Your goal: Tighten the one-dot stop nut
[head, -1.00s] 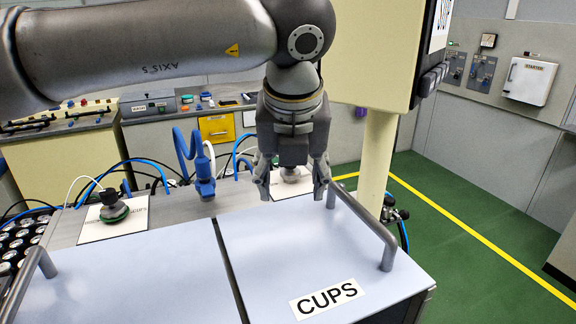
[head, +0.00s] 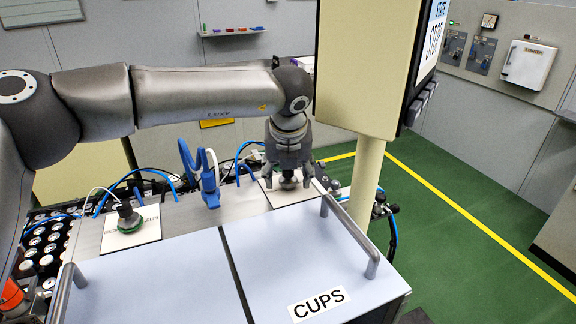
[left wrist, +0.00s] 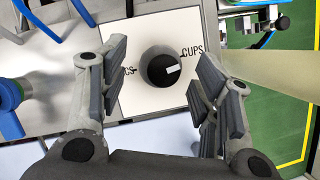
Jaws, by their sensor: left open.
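My left gripper (head: 289,180) is open and points down over a dark round knob (left wrist: 160,69) on a white plate (left wrist: 140,108). In the left wrist view the knob sits between the two spread fingers (left wrist: 160,78), with a gap on each side. The knob has a white pointer mark towards the right; the plate reads "CUPS" at right, and a partly hidden label at left ends in "CS". In the head view the fingers partly hide this knob. I cannot make out a nut with one dot in either view. My right gripper is not in view.
A second knob with a green ring (head: 128,215) stands on another white plate at left. A blue upright fitting with hoses (head: 208,182) stands between the plates. A cream post (head: 366,185) and railed lid (head: 290,255) are close by. Cans (head: 40,240) fill the left.

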